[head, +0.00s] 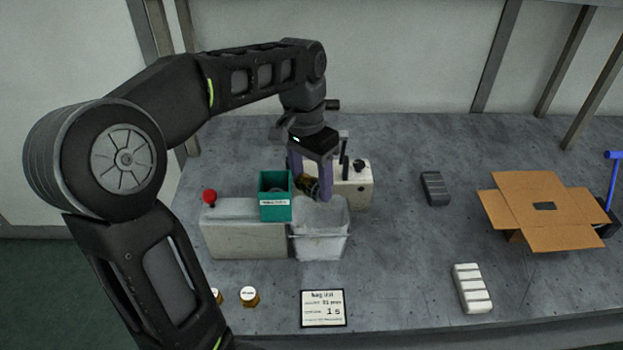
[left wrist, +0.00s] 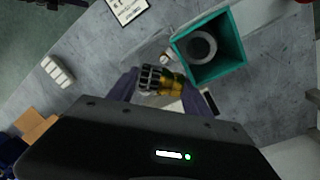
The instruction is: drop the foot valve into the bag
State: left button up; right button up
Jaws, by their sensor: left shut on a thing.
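The foot valve (left wrist: 162,82), a brass piece with a dark ribbed end, sits between the purple fingers of my left gripper (left wrist: 163,90) in the left wrist view. My left gripper (head: 311,180) is shut on it. In the head view the foot valve (head: 309,186) is partly hidden by the fingers. The translucent bag (head: 320,243) stands open in front of a pale machine. The gripper is above the bag's rear edge, with the valve close to its mouth; I cannot tell whether it is inside the rim. My right gripper is not in view.
A card (head: 323,308) and brass caps (head: 249,297) lie in front. An open carton (head: 505,195) is at right; the table between is mostly clear.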

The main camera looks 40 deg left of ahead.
aim_at(311, 179)
pick_arm(q)
jog(key=o, duration=1.6)
jog(key=shift+c, duration=0.2)
jog(key=shift+r, duration=0.1)
jog(key=shift+r, duration=0.3)
notch_tip(311, 179, up, 2)
jog(key=shift+a+r, duration=0.1)
jog(key=shift+a, duration=0.05)
jog(key=r+p, duration=0.4)
jog(key=r, duration=0.1)
jog(key=shift+a+p, duration=0.2)
jog(key=shift+p, duration=0.2)
jog(key=shift+w, duration=0.1)
jog(key=shift+f, duration=0.15)
